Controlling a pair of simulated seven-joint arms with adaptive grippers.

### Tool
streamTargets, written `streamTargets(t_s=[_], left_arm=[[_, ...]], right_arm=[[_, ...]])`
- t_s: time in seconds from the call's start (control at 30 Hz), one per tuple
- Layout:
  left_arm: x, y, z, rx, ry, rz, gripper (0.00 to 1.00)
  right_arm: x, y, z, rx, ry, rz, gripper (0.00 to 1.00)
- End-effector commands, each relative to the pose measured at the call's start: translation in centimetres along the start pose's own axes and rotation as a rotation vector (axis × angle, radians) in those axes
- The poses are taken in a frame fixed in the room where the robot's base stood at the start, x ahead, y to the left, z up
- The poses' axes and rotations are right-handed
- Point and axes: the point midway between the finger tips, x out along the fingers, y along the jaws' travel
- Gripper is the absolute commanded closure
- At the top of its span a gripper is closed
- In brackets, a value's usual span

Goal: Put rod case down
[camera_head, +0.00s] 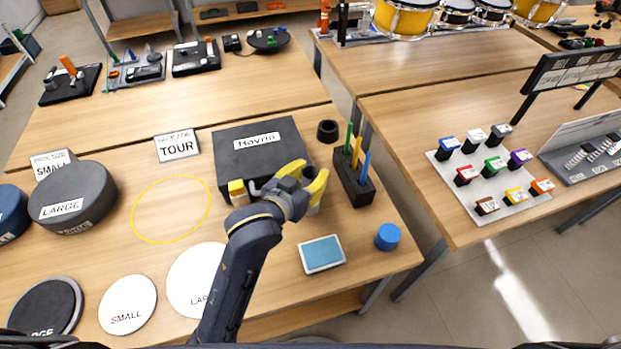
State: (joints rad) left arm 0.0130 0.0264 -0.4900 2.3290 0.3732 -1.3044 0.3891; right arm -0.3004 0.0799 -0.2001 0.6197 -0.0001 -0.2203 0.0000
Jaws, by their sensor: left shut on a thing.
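My left gripper (306,183), with yellow fingers, reaches in over the table at the right front corner of the black case labelled "Hayrin" (242,159). My right gripper is not in view.
A black holder (356,191) with green, orange and blue rods stands close right of the gripper. A black ring (327,131), blue tray (322,254) and blue cylinder (388,236) are near. A yellow circle (172,209) encloses bare table at left.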

Motion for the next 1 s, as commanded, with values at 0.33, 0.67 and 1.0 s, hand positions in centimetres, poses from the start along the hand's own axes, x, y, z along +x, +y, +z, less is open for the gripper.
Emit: streamTargets(t_s=[0.33,0.67,1.0], left_arm=[[0.6,0.0,1.7,0.001,0.001,0.000,1.00],[0.7,0.0,2.0,0.000,0.001,0.000,0.62],[0.7,0.0,1.9,0.001,0.001,0.000,0.41]], right_arm=[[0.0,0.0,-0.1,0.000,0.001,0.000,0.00],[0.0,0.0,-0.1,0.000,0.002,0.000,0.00],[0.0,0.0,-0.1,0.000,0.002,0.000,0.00]])
